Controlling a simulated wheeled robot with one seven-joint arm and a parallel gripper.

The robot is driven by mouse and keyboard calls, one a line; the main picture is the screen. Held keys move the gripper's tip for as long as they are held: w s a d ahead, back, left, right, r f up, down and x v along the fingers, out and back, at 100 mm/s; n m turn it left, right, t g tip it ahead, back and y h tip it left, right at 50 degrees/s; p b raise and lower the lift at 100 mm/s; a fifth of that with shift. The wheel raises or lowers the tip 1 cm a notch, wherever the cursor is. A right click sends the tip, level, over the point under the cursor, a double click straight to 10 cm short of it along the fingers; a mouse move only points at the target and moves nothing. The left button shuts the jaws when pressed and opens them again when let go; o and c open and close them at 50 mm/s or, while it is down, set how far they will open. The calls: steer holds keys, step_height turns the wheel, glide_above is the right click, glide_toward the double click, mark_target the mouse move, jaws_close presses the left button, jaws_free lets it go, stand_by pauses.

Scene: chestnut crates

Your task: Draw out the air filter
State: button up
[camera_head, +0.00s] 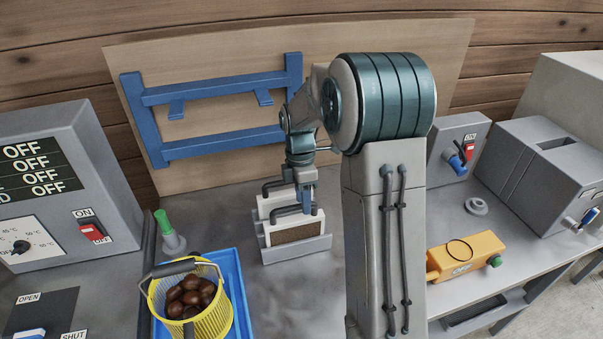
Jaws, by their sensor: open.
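Two white-framed panels with dark bar handles stand upright in a grey holder (312,246) on the bench, one behind the other. The front panel, which looks like an air filter (297,232), shows a brown mesh face. The rear panel (265,209) is partly hidden behind it. My gripper (305,207) points down over the right part of the front panel, with its fingers at its handle. It is open; whether the fingers touch the handle I cannot tell. My arm hides part of the bench to the right.
A yellow basket of chestnuts (222,318) stands on a blue tray (241,292) at front left. A blue rack (212,88) is fixed to the back board. An orange box (464,257) and a grey switch box (457,140) are at right. Bare bench lies around the holder.

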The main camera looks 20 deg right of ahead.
step_height(320, 180, up, 11)
steer(key=w, duration=0.2)
steer(key=shift+b, duration=0.3)
steer(key=s+a+f+m+t, duration=0.1)
steer(key=s+m+t, duration=0.1)
steer(key=s+m, duration=0.7)
steer(key=s+a+m+t, duration=0.1)
steer(key=s+m+t, duration=0.2)
steer(key=s+m, duration=0.6)
steer(key=s, duration=0.5)
steer(key=shift+s+a+f, duration=0.35)
steer(key=shift+s, duration=0.05)
